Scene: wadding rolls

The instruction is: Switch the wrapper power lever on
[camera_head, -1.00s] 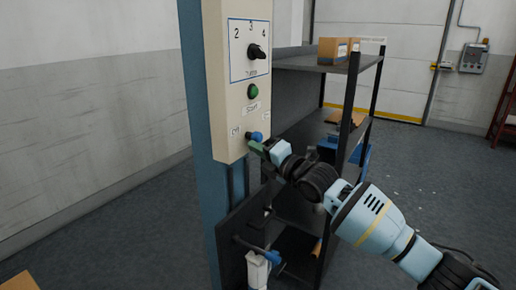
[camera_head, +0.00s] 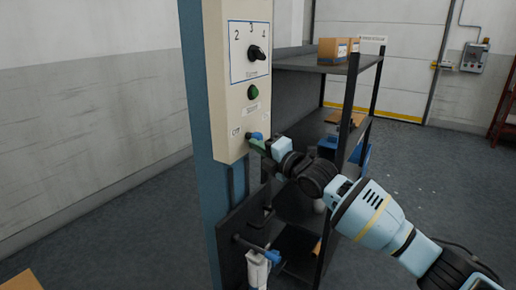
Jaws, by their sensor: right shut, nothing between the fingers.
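The cream control panel (camera_head: 230,110) stands on a blue post. The power lever (camera_head: 256,135) has a blue knob and sits at the panel's lower right, beside a small label on its left that seems to read "Off". My right gripper (camera_head: 257,145) is shut and empty, with its tip just below the blue knob, at or very near it. I cannot tell whether they touch. My left gripper is not in view.
Above the lever are a green button (camera_head: 253,92) and a black rotary dial (camera_head: 256,53). A dark shelf rack (camera_head: 310,64) with boxes stands behind. Open floor lies to the left.

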